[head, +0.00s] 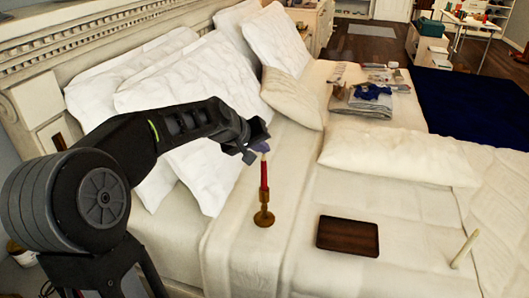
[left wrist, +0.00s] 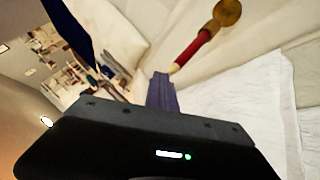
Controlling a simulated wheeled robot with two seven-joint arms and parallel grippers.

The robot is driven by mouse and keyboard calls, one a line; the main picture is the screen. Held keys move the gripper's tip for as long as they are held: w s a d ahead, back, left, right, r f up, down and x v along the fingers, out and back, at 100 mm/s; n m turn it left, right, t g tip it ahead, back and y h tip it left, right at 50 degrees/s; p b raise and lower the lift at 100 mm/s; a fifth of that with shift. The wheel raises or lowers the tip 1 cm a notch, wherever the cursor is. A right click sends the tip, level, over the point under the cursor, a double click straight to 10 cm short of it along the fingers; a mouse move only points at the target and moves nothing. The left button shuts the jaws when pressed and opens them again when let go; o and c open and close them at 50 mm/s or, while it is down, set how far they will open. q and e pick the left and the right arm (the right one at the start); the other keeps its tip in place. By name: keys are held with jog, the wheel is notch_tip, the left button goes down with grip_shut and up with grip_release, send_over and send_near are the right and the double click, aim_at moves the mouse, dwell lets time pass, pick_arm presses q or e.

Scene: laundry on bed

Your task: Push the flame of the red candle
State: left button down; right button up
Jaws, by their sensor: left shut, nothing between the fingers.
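The red candle (head: 264,174) stands upright in a brass-coloured holder (head: 264,216) on the bed. Its pale tip shows just below my left gripper (head: 257,149); I cannot make out a distinct flame. My left gripper is shut and empty at the candle's top. In the left wrist view the shut fingers (left wrist: 161,92) are close beside the tip of the red candle (left wrist: 192,50), with the holder (left wrist: 228,12) beyond. I cannot tell whether the fingers touch the tip. My right gripper is not in view.
A dark brown tray (head: 347,236) and a pale stick-like item (head: 464,249) lie on the bed to the right. White pillows (head: 190,100) lean along the headboard. Folded clothes (head: 365,100) lie farther back. The bedding around the holder is clear.

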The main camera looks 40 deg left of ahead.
aim_at(262, 161)
pick_arm(q)
jog(key=shift+f, duration=0.2)
jog(key=shift+f+b, duration=0.35)
jog(key=shift+b, duration=0.1)
jog(key=shift+r, duration=0.2)
jog(key=shift+r+p, duration=0.4)
jog(key=shift+r, duration=0.1)
jog(key=shift+r+p, duration=2.35)
jog(key=shift+r, duration=0.55)
